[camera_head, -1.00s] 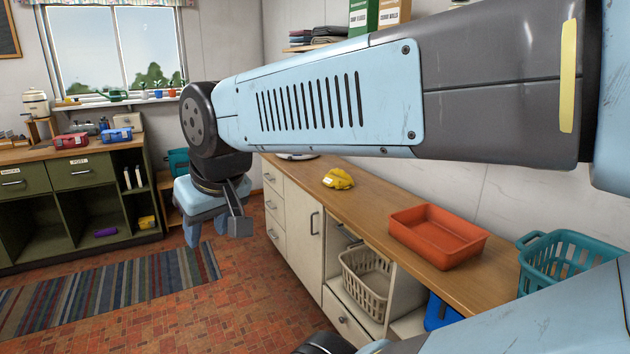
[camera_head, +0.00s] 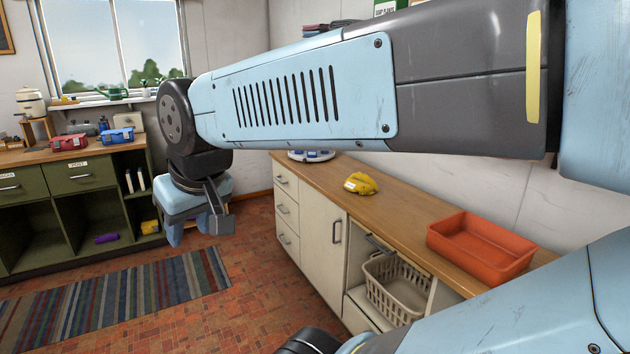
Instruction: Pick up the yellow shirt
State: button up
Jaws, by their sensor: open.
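A small crumpled yellow cloth (camera_head: 361,183), which looks like the yellow shirt, lies on the wooden counter (camera_head: 400,208) at the right. A pale patch shows on its left side. My gripper (camera_head: 196,236) hangs from the arm's end left of the counter, over the brick floor and pointing down. It is open, with nothing seen between its fingers. It is well apart from the yellow cloth.
An orange tray (camera_head: 480,250) stands on the counter nearer me. A beige basket (camera_head: 395,290) sits in the open bay below. A green cabinet (camera_head: 75,205) and a striped rug (camera_head: 120,290) are at left. Brick floor is clear between.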

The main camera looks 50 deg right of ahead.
aim_at(360, 182)
jog(key=u, duration=0.05)
jog(key=i, duration=2.4)
jog(key=z, duration=1.95)
jog(key=i, duration=0.2)
jog(key=z, duration=1.6)
jog(key=i, duration=0.95)
jog(key=u, duration=0.45)
